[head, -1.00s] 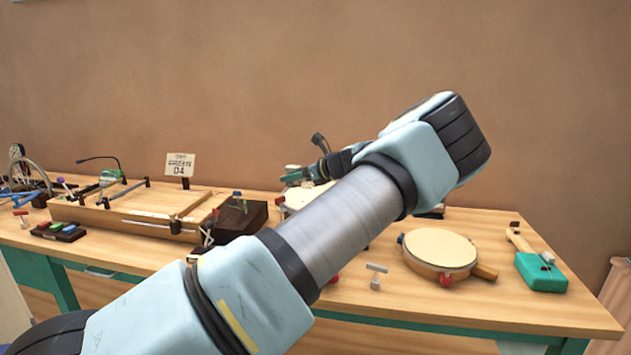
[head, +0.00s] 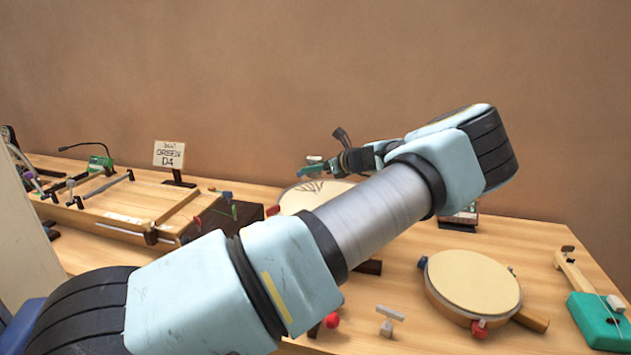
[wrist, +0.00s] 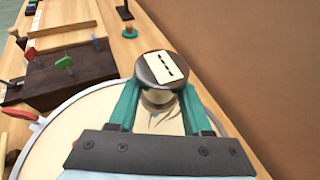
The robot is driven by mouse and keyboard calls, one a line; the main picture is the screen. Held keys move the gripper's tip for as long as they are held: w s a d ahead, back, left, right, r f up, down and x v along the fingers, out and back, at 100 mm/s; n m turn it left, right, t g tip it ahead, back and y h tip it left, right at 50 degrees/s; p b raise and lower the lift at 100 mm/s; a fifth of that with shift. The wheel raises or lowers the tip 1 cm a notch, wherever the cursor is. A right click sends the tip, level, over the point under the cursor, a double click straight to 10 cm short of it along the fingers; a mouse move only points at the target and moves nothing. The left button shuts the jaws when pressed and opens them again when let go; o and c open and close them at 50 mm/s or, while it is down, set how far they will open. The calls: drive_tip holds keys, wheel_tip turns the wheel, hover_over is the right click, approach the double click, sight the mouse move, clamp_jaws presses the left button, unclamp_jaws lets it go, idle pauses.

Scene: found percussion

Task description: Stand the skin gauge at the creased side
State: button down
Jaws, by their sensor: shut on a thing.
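My gripper (wrist: 160,92) has its two teal fingers closed on the skin gauge (wrist: 160,68), a round thing with a dark cap, a pale label with dark dashes and a shiny body below. In the wrist view it is over a pale drum skin (wrist: 95,110) with dark crease lines beside and below the gauge. Whether the gauge touches the skin is hidden. In the head view my gripper (head: 313,166) is above the far part of the creased drum (head: 290,201), whose near side my arm covers. The gauge is not clear there.
A plain-skinned drum (head: 473,281) lies to the right, with a green-bodied instrument (head: 597,320) beyond it. A dark wooden block (wrist: 70,72) and a wooden frame (head: 120,208) stand left of the creased drum. A sign (head: 169,154) stands behind.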

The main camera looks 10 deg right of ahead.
drive_tip(key=shift+f+p, duration=0.65)
drive_tip(key=shift+f, duration=1.95)
drive_tip(key=shift+c, duration=1.7)
unclamp_jaws()
drive_tip(key=shift+s, duration=0.15)
drive_tip(key=b+v, duration=0.3)
drive_tip(key=v, duration=0.8)
drive_tip(key=shift+s+d+r, duration=0.15)
drive_tip(key=shift+s+d, duration=0.1)
drive_tip(key=shift+s, duration=0.05)
